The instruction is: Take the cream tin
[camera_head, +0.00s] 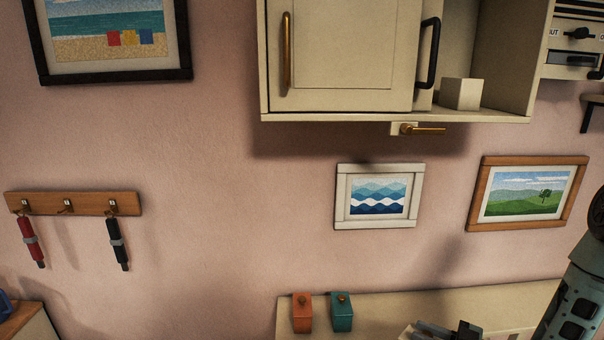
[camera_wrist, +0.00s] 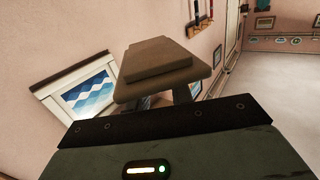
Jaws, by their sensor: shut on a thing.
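A boxy, tan-cream thing with a stepped top, which I take to be the cream tin (camera_wrist: 158,62), fills the middle of the wrist view. My gripper (camera_wrist: 160,97) is shut on it; its grey fingers show just below the thing, one on each side. In the head view my gripper (camera_head: 447,331) is at the bottom edge, partly cut off, in front of the shelf (camera_head: 390,303). The held thing is hard to make out there. An orange tin (camera_head: 302,313) and a teal tin (camera_head: 342,313), each with a knob, stand side by side on the shelf.
A cream wall cabinet (camera_head: 350,105) hangs above, its right part open with a pale block (camera_head: 460,94) inside. A brass handle (camera_head: 422,130) sticks out below it. Framed pictures (camera_head: 378,196) and a hook rail (camera_head: 80,203) are on the wall.

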